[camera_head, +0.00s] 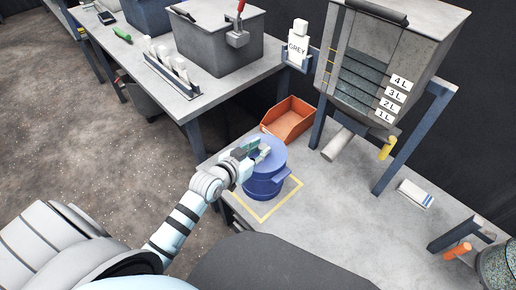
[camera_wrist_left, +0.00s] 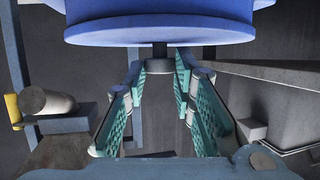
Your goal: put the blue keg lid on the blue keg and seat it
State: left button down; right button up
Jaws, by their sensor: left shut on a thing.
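The blue keg (camera_head: 264,186) stands upright inside a yellow square outline on the lower grey bench. The blue keg lid (camera_head: 275,158) is over the keg's top, and it also shows as a wide blue disc at the top of the left wrist view (camera_wrist_left: 160,35). My left gripper (camera_head: 258,149) is over the lid, shut on its grey knob (camera_wrist_left: 160,64), which sits on a short dark stem between the fingertips. Lid and keg look in line, but I cannot tell whether the lid is fully down. My right gripper is not in view.
An orange bin (camera_head: 289,120) is just behind the keg. A grey hopper with litre labels (camera_head: 385,75) stands on blue legs at the back right. A white block (camera_head: 415,194) lies on the right. The bench between is clear. A higher table (camera_head: 190,105) is at the left.

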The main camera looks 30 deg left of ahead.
pick_arm(q)
jog(key=c, duration=1.3)
grip_release()
jog(key=shift+s, duration=0.1)
jog(key=v, duration=1.1)
jog(key=shift+s+r, duration=0.15)
jog(key=shift+s, duration=0.25)
